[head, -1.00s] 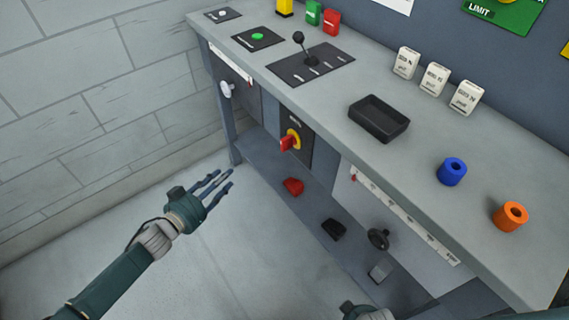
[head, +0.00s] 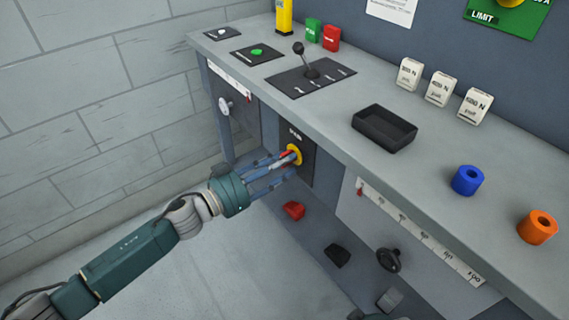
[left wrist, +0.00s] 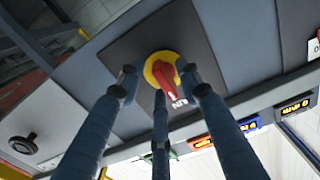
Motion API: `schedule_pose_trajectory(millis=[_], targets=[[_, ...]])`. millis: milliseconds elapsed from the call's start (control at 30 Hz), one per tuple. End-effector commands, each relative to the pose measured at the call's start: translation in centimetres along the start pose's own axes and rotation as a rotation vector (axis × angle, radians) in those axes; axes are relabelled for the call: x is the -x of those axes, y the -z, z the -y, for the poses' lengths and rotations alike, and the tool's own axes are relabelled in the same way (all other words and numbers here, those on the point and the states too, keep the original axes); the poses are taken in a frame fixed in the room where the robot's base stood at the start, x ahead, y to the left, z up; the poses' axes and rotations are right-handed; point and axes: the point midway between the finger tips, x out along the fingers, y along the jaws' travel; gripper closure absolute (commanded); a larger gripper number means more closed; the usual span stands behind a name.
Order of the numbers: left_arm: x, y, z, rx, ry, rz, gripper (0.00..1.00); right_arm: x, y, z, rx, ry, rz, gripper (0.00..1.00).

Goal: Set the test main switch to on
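The main switch is a red handle on a yellow disc (head: 294,151), on a dark plate (head: 308,160) on the bench's front panel. In the left wrist view, the red handle (left wrist: 166,76) lies slantwise across the disc. White lettering on the plate shows only partly. My left gripper (head: 287,164) reaches in from the left, its long fingers spread at the switch. In the left wrist view, the fingertips (left wrist: 158,78) stand around the handle with gaps visible, so it is open. Contact cannot be told. Fingers partly hide the handle in the head view.
Floor at left is clear.

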Motion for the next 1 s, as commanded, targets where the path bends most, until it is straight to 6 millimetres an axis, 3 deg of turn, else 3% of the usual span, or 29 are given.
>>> schedule_pose_trajectory(millis=[367,567,1000], targets=[[-0.8,0.0,0.0,-0.001,0.0,0.001,0.65,0.32,0.12,-0.02,-0.001,0.0,-0.001,0.6],[-0.78,0.0,0.01,-0.001,0.001,0.0,1.0,0.32,0.11,-0.03,-0.001,0.0,-0.001,0.6],[-0.78,0.06,0.04,-0.058,0.001,0.0,1.0,0.15,0.01,-0.02,-0.001,0.0,-0.004,0.6]])
